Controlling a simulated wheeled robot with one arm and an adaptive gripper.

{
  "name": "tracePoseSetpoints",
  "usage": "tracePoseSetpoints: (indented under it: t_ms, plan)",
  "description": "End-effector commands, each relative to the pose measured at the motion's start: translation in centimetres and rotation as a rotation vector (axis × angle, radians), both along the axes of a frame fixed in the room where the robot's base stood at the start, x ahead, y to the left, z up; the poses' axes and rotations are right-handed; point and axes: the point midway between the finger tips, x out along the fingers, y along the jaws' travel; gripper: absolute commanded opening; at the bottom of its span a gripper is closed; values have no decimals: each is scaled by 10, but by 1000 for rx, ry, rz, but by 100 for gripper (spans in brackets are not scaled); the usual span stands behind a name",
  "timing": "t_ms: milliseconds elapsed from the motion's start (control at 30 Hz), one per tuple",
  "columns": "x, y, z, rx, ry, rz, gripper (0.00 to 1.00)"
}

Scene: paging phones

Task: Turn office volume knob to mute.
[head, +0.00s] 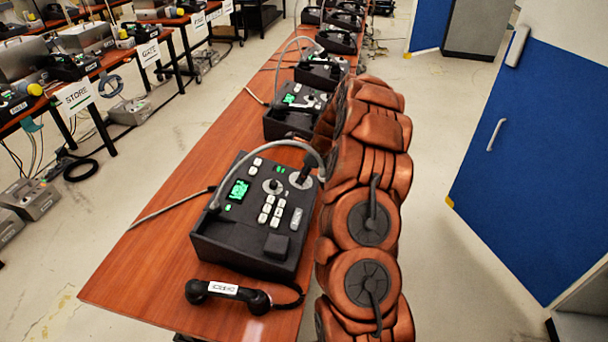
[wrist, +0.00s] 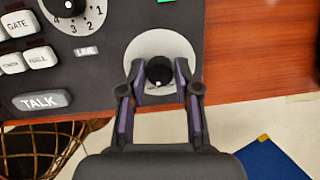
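The nearest console (head: 262,215) is a black box on the long table, with a green screen, white buttons and two knobs. Its handset (head: 228,293) lies in front with a small white label, seen upside down. My gripper (wrist: 160,80) is open, with one finger on each side of this knob and small gaps seeming to remain. The knob's pointer is not clear. A numbered dial knob (wrist: 66,6) is at the upper left.
More consoles (head: 295,108) stand in a row along the wooden table (head: 150,262). The TALK button (wrist: 41,101) and other buttons lie left of my gripper. A grey cord (head: 262,146) arches over the console. A blue cabinet (head: 535,150) stands right.

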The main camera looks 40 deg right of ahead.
Motion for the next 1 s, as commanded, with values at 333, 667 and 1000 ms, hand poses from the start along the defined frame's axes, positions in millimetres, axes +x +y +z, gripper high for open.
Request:
tracePoseSetpoints:
  t_ms: [333, 667, 1000]
  plan:
    - [0, 0, 0, 0, 0, 0, 0]
    - [0, 0, -2, -9, -9, 49, 0]
    - [1, -1, -4, -55, -51, 278, 0]
